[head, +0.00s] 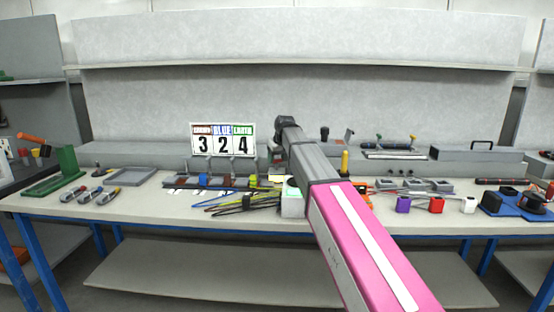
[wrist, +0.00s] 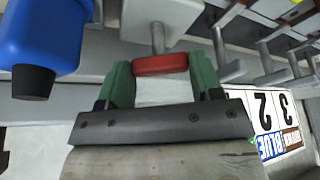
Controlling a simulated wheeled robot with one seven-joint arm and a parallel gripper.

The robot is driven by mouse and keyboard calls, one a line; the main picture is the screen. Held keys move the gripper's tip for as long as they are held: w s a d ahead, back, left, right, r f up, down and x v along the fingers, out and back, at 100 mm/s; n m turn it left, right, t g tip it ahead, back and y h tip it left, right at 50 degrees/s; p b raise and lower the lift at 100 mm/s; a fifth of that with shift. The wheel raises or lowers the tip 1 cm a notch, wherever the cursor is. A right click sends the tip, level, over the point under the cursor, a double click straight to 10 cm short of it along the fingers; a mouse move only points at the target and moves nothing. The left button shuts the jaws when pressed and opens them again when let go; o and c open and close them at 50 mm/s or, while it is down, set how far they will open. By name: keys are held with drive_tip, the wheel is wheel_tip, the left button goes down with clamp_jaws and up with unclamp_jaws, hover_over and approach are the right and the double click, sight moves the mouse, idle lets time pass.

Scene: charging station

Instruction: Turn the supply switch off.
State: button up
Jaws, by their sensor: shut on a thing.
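A small red piece (wrist: 160,65), which looks like the supply switch's handle, sits at the end of a short grey metal shaft (wrist: 157,38) in the wrist view. The shaft comes out of a pale block (wrist: 165,12). My gripper (wrist: 161,74) has green fingers, one on each side of the red piece, and is shut on it. In the head view my arm reaches over the bench, and the gripper and the switch cannot be made out behind it. I cannot tell the switch's on or off position.
A blue body with a black tip (wrist: 42,40) is close to the left finger in the wrist view. The number sign (head: 222,139) stands left of my arm, with several cables (head: 240,203) in front. The bench (head: 140,206) also holds trays, hand tools and small coloured blocks.

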drive_tip(key=n+y, duration=0.1)
drive_tip(key=n, duration=0.2)
drive_tip(key=n+g+y, duration=0.1)
drive_tip(key=n, duration=0.2)
drive_tip(key=shift+w+d+n+g, duration=0.15)
drive_tip(key=shift+w+n+g, duration=0.05)
drive_tip(key=shift+n+g, duration=0.1)
drive_tip(key=n+g, duration=0.1)
drive_tip(key=n, duration=0.4)
drive_tip(key=shift+w+g+y, duration=0.1)
drive_tip(key=shift+g+y, duration=0.2)
drive_tip(key=shift+g, duration=0.1)
drive_tip(key=shift+n, duration=0.3)
drive_tip(key=o, duration=0.9)
